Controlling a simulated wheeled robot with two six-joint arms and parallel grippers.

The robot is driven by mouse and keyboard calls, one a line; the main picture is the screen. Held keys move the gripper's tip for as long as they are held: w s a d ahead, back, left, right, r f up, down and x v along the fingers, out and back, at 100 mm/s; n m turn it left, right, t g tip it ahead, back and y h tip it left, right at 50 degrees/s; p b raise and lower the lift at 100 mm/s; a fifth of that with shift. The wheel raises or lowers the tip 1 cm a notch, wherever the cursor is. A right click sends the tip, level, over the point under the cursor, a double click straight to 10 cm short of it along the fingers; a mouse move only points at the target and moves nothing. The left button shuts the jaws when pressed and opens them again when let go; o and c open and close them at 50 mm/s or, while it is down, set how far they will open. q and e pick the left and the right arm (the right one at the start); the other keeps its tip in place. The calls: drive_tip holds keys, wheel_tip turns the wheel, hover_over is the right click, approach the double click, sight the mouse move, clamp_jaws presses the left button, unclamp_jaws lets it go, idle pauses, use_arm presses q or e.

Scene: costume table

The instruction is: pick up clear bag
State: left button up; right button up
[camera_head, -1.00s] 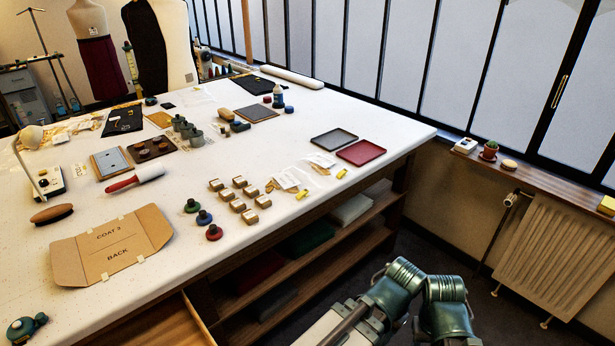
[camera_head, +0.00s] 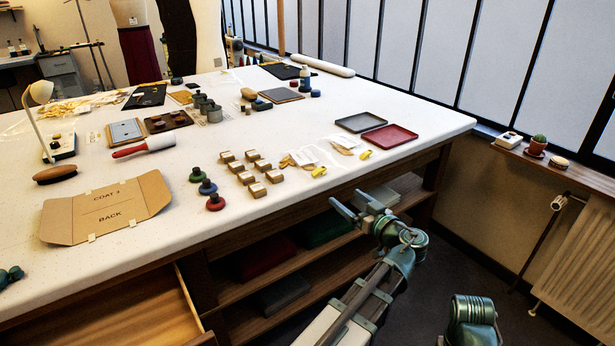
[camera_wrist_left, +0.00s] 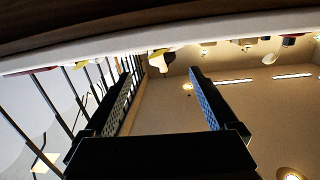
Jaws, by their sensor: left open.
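Two flat clear bags with white labels lie side by side near the table's front right edge, the left one (camera_head: 303,157) and the right one (camera_head: 346,145). Small yellow pieces (camera_head: 319,172) lie by them. Their contents are too small to tell. My left gripper (camera_head: 347,197) is open and empty, in front of the table edge and below the bags, not touching them. In the left wrist view its two fingers (camera_wrist_left: 160,98) stand apart with nothing between them, and the table edge (camera_wrist_left: 150,42) runs across the top. My right gripper is out of view.
Several small boxes (camera_head: 247,177) stand left of the bags; a grey tray (camera_head: 360,123) and a red tray (camera_head: 390,137) lie to the right. The table's front edge and lower shelves (camera_head: 300,262) are near my left arm. An open drawer (camera_head: 150,318) juts out at lower left.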

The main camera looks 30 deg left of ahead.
use_arm(q)
drive_tip(key=r, duration=0.1)
approach(321, 170)
drive_tip(key=a, duration=0.1)
drive_tip(key=w+a, duration=0.1)
drive_tip(key=a, duration=0.1)
drive_tip(key=shift+w+a+f+n+y, duration=0.2)
drive_tip(key=shift+a+f+n+y, duration=0.1)
drive_tip(key=shift+f+y, duration=0.1)
drive_tip(key=shift+w+x, duration=0.25)
drive_tip(key=shift+x, duration=2.4)
drive_tip(key=shift+d+r, duration=0.1)
drive_tip(key=shift+d, duration=0.05)
clamp_jaws()
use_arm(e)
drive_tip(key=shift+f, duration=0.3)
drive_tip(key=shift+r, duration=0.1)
